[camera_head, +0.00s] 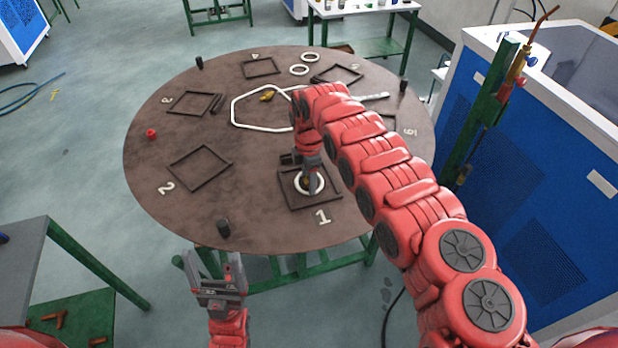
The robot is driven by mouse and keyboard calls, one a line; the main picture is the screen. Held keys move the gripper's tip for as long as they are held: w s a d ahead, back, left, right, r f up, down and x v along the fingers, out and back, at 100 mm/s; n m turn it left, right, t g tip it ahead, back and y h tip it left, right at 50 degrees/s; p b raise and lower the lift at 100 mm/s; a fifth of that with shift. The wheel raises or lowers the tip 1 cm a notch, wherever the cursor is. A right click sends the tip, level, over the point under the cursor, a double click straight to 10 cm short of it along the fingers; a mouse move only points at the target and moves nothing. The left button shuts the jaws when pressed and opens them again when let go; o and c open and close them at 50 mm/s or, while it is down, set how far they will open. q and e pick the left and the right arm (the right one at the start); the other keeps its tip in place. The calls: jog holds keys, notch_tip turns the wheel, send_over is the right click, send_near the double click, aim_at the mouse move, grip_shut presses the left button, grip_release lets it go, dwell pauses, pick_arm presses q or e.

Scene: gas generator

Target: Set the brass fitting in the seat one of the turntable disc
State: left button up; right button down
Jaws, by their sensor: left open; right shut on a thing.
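The round brown turntable disc (270,215) fills the middle of the view. Seat one (333,203) is a dark square frame beside the white number 1 at the disc's near edge. A white ring (299,190) lies inside it. My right gripper (311,188) points down over this ring and is shut on the brass fitting (305,182), which shows only as a small yellowish bit. The gripper hides most of it, so I cannot tell whether it touches the ring or disc. My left gripper (213,265) is open and empty, in front of the disc's near edge.
Frame two (172,171), a red piece (151,133) and a white hexagonal outline (240,124) with a yellow piece (267,96) lie on the disc. A blue cabinet (515,165) stands at right.

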jog(key=shift+s+f+b, duration=0.5)
jog(key=shift+f+b, duration=0.05)
jog(key=shift+f, duration=0.25)
jog(key=c, duration=0.5)
grip_release()
jog(key=o, duration=0.3)
jog(key=shift+d+r, duration=0.1)
jog(key=shift+w+r+p, duration=0.1)
jog(key=shift+r+p, duration=0.15)
jog(key=shift+p, duration=0.1)
jog(key=shift+w+r+p, duration=0.2)
jog(key=shift+r+p, duration=0.4)
jog(key=shift+w+r+b, duration=0.3)
jog(key=shift+r+b, duration=0.2)
jog(key=shift+w+r+b, duration=0.3)
jog(key=shift+r+b, duration=0.2)
notch_tip(320, 180, up, 10)
jog(key=b, duration=0.2)
jog(key=shift+s+f, duration=0.2)
jog(key=shift+s, duration=0.15)
